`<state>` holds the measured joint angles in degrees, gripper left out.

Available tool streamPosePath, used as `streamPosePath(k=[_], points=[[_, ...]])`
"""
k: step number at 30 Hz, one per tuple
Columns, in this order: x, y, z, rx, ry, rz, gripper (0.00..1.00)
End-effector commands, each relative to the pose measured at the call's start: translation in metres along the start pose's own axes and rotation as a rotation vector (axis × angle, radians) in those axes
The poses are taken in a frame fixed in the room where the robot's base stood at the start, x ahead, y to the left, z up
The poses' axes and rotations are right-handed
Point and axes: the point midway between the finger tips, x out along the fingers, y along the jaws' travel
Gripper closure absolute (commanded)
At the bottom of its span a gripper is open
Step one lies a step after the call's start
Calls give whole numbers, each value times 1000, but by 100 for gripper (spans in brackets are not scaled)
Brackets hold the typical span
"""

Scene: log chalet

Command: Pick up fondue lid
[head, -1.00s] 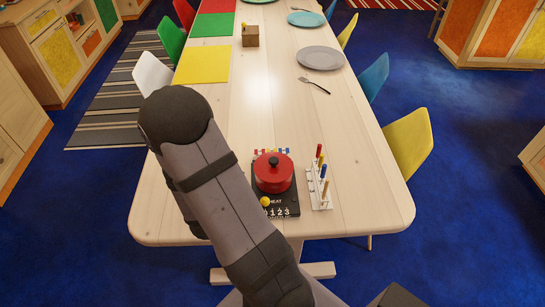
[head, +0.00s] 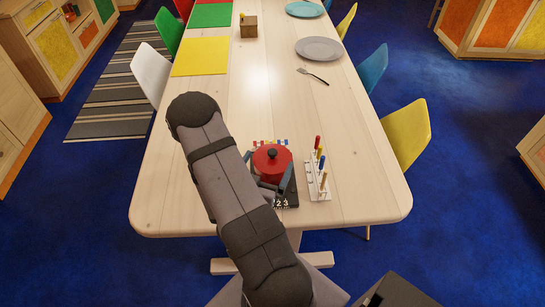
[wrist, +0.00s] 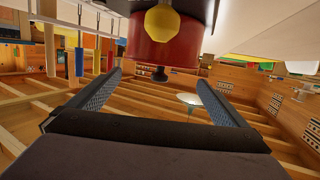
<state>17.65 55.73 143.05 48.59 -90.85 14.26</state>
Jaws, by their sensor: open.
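The red fondue lid (head: 260,158), with a black knob on top, sits on the red fondue pot (wrist: 145,48) on a black hot plate (head: 292,199). The wrist view is upside down, so the lid's knob (wrist: 160,73) hangs below the pot there. My gripper (wrist: 158,80) is open and empty. Its two fingers point toward the pot from the near side, with the knob showing between them. In the head view my gripper (head: 271,178) is low in front of the pot, partly hidden by my arm, with one finger along the pot's right side.
A white rack with coloured fondue forks (head: 318,182) stands just right of the pot. A yellow dial (wrist: 162,22) is on the hot plate's front. A grey plate (head: 320,50), a fork (head: 313,76) and a yellow placemat (head: 200,57) lie farther back. The table's middle is clear.

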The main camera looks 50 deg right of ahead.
Motion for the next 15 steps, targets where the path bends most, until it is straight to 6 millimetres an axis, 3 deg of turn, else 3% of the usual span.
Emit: streamPosePath(k=[8,15], points=[[8,0,0,0,0,1,2],[35,2,2,1,0,4,2]])
